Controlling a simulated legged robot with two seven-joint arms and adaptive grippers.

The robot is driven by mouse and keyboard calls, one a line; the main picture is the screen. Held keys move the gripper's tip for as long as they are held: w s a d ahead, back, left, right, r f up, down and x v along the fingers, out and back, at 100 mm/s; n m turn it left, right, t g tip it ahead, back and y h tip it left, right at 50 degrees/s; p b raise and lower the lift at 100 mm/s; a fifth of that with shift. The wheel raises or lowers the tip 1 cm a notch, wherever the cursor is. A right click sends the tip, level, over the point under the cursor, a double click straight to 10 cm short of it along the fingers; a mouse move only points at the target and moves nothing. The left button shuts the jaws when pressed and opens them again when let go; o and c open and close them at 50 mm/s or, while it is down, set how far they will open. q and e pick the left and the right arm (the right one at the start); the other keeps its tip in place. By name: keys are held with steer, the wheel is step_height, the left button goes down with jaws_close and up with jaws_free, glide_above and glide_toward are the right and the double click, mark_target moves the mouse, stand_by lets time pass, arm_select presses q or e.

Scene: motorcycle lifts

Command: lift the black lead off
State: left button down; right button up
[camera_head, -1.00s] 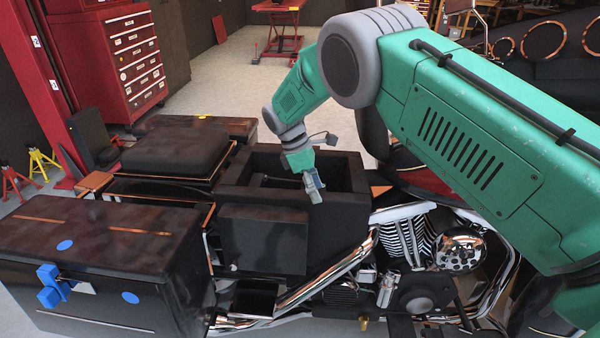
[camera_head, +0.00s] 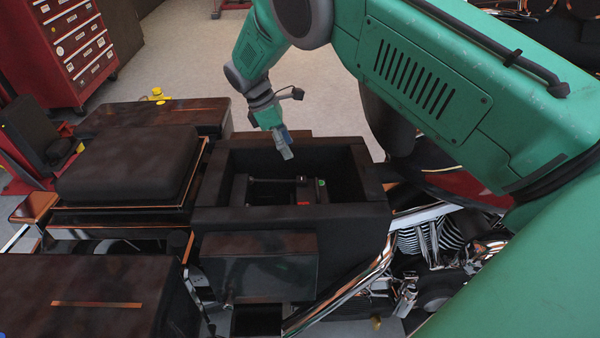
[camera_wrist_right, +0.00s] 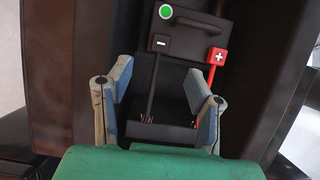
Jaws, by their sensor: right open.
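The battery (camera_wrist_right: 190,22) sits inside an open dark box, with a green dot and a handle on top. The black lead (camera_wrist_right: 162,44) has a minus-marked clamp on the battery's left side in the wrist view, and its cable runs down towards my gripper. My right gripper (camera_wrist_right: 158,84) is open and empty, its fingers apart on both sides of the line of the black cable, short of the clamp. In the head view my right gripper (camera_head: 284,150) is above the box's far rim. My left gripper is not in view.
A red lead (camera_wrist_right: 217,57) with a plus mark is clamped at the battery's right, close to the black one. The box's walls (camera_head: 290,214) surround the battery. A seat (camera_head: 128,165) is left of the box, and the chrome engine (camera_head: 430,240) is right.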

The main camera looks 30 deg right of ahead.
mark_target(302, 178)
steer(key=b+x, duration=0.1)
steer(key=x, duration=0.9)
steer(key=shift+s+a+f+b, duration=0.1)
steer(key=shift+f+b, duration=0.25)
steer(key=shift+f, duration=0.05)
steer(key=shift+s+d+f, duration=0.1)
steer(key=shift+d+f, duration=0.15)
steer(key=shift+f, duration=0.1)
steer(key=shift+a, duration=0.1)
steer(key=shift+c, duration=0.5)
steer(key=shift+a+r, duration=0.1)
jaws_close()
